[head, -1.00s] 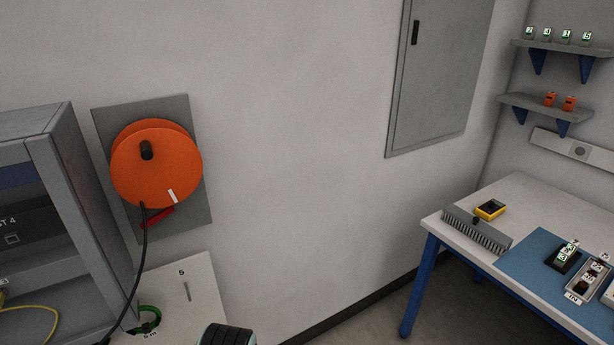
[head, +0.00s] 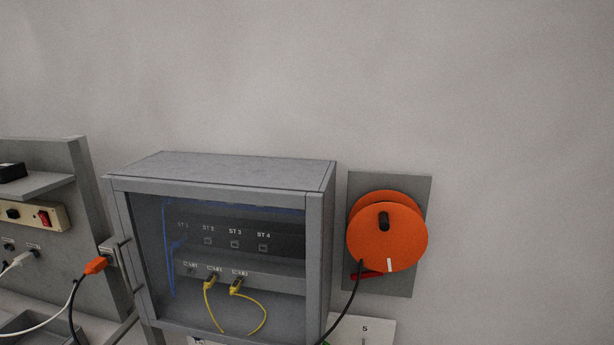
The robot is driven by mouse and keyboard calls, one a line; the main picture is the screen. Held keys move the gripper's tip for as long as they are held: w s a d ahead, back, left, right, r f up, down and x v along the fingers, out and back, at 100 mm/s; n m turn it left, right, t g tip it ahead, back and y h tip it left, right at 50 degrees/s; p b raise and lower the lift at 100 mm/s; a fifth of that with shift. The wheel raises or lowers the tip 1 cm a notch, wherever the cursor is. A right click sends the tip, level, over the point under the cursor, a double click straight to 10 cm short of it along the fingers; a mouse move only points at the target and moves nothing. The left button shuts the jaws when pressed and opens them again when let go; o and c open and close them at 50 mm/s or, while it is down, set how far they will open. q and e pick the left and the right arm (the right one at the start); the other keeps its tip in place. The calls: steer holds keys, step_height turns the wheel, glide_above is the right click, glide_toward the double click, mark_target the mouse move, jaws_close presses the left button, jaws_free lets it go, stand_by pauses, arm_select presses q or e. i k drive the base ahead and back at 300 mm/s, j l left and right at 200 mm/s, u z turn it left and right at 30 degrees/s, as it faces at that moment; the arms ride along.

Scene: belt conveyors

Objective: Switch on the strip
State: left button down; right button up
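A beige strip (head: 28,215) with a red rocker switch (head: 44,217) at its right end is fixed to a grey upright panel at the far left. It runs out of the picture on the left. A round black knob or socket (head: 12,213) sits left of the switch. I cannot tell the switch's position at this size. Neither of my grippers is in view.
A grey cabinet (head: 230,173) with yellow leads stands right of the panel. An orange plug (head: 97,265) with a black cable is at the cabinet's left side. An orange cable reel (head: 385,238) hangs on the wall. A shelf (head: 38,185) juts out above the strip.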

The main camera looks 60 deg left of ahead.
mark_target(45, 221)
steer(key=u, duration=3.8)
steer(key=i+j, duration=0.2)
steer(key=j, duration=0.2)
steer(key=i+j, duration=0.2)
steer(key=j, duration=0.2)
steer(key=i+j, duration=0.2)
steer(key=j, duration=0.2)
steer(key=i+j, duration=0.2)
steer(key=j, duration=0.2)
steer(key=i+j, duration=0.2)
steer(key=j, duration=0.2)
steer(key=i+j, duration=0.2)
steer(key=j, duration=0.2)
steer(key=i+j, duration=0.2)
steer(key=j, duration=0.2)
